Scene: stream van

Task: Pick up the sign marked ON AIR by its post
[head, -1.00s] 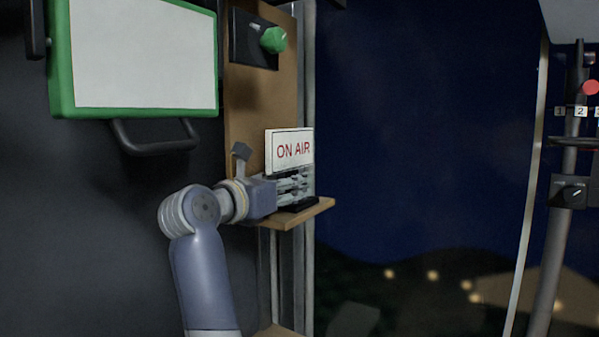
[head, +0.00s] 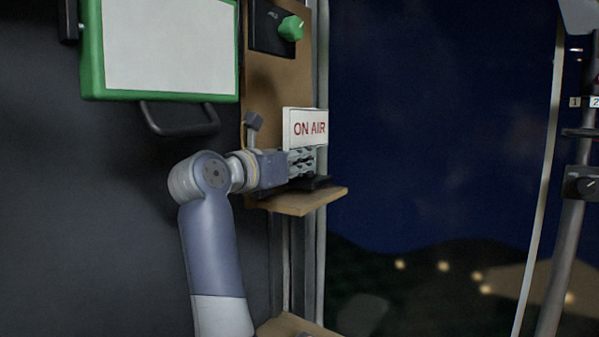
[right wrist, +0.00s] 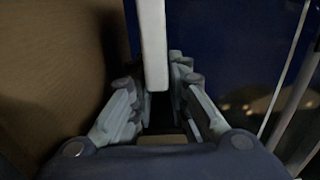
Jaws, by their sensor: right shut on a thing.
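The ON AIR sign (head: 306,128) is a white panel with red letters, upright above a small wooden shelf (head: 312,204) in the head view. Its dark base shows at the shelf top; I cannot tell whether it touches the shelf. My right gripper (head: 308,161) is just under the panel, shut on the sign's post, which its fingers mostly hide. In the right wrist view the panel shows edge-on as a white strip (right wrist: 152,45), with the fingers of my right gripper (right wrist: 161,92) on both sides below it. My left gripper is not in view.
A brown board (head: 272,85) with a green knob (head: 291,28) stands behind the sign. A green-framed white screen (head: 168,45) with a black handle (head: 180,120) hangs at the left. A dark pole (head: 573,225) stands at the far right. Open space lies right of the shelf.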

